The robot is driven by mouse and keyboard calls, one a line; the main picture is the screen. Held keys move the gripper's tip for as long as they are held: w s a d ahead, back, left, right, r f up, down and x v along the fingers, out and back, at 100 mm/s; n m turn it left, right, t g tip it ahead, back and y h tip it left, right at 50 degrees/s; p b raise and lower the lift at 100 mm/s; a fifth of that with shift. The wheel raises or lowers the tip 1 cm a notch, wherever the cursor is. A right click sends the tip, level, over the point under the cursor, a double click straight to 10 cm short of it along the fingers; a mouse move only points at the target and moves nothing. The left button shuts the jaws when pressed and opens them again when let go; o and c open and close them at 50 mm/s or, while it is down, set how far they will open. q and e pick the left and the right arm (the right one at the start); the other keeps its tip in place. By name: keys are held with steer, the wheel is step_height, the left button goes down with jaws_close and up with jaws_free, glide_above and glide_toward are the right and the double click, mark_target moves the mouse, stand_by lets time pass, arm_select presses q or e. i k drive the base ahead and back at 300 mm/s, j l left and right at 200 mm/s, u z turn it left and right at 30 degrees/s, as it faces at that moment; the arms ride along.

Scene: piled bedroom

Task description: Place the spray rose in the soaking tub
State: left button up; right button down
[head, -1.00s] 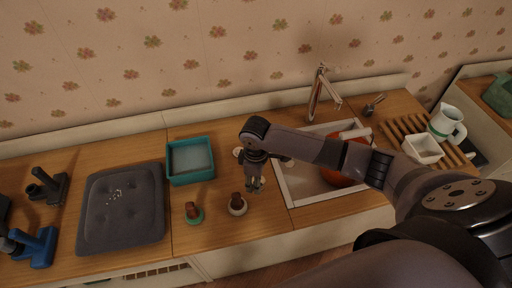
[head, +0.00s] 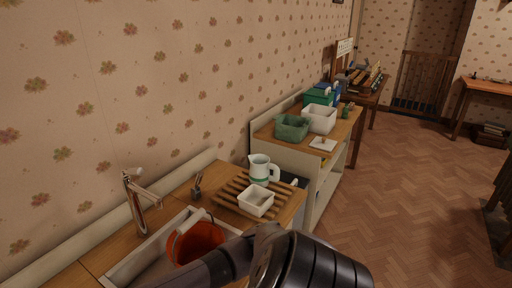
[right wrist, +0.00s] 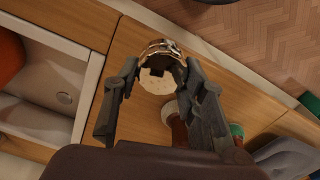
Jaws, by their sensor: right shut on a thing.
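In the right wrist view my right gripper (right wrist: 158,72) is shut on what looks like the spray rose (right wrist: 155,84), a pale, dotted round face with a shiny metal band. It is held over the wooden counter (right wrist: 118,55). In the head view only my right arm shows at the bottom; its gripper is out of frame. My left gripper is in neither current view. A green tub (head: 292,128) and a white tub (head: 319,119) stand on the far shelf unit. I cannot tell which tub is the soaking tub.
The sink (head: 150,257) holds an orange bucket (head: 198,243). A small plate (head: 323,144) lies by the tubs. The wooden floor (head: 400,190) at right is open.

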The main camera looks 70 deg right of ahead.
mark_target(256, 201)
steer(key=l+z, duration=0.25)
steer(key=l, duration=1.2)
steer(key=l+z, duration=0.3)
steer(key=l, duration=1.1)
